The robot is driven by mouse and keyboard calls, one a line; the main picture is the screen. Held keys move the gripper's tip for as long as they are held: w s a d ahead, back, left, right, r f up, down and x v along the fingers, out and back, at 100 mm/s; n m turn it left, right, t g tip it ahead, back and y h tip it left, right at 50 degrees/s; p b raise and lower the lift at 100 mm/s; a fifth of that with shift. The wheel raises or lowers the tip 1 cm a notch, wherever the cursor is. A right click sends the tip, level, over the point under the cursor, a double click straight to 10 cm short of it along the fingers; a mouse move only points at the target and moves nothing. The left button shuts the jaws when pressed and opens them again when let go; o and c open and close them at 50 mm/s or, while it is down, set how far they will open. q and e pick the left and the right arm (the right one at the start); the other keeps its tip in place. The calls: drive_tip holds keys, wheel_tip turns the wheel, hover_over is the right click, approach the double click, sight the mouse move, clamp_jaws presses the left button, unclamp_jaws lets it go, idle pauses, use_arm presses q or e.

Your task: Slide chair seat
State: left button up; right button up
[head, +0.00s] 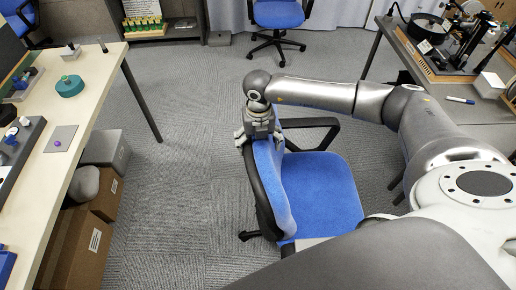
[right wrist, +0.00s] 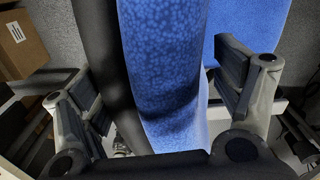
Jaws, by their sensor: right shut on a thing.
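A blue office chair with black armrests stands on the grey carpet right of the middle in the head view. Its seat (head: 323,190) faces right and its backrest (head: 270,178) is on the left side. My right gripper (head: 258,137) is at the top of the backrest, shut on its upper edge. In the right wrist view the blue backrest (right wrist: 165,70), with its black rear shell (right wrist: 98,40), runs between the two fingers of the right gripper (right wrist: 165,100). My left gripper is not seen.
A long table (head: 92,84) with small tools stands on the left, with cardboard boxes (head: 75,240) below it. A workbench (head: 475,108) is at the right. Another blue chair (head: 278,14) stands at the back. The carpet (head: 190,150) left of the held chair is clear.

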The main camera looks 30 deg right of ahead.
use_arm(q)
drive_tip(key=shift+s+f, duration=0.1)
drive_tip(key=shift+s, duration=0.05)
use_arm(e)
drive_tip(key=shift+s+f, duration=0.1)
drive_tip(key=shift+f, duration=0.1)
drive_tip(key=o, duration=1.2)
drive_tip(key=shift+c, duration=0.2)
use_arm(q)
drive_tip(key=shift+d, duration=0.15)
use_arm(e)
drive_tip(key=shift+o, duration=0.7)
drive_tip(key=shift+d+f, duration=0.15)
drive_tip(key=shift+d, duration=0.05)
drive_tip(key=shift+a, duration=0.15)
drive_tip(key=shift+r, duration=0.35)
wheel_tip(320, 180, up, 11)
drive_tip(key=shift+r, duration=0.2)
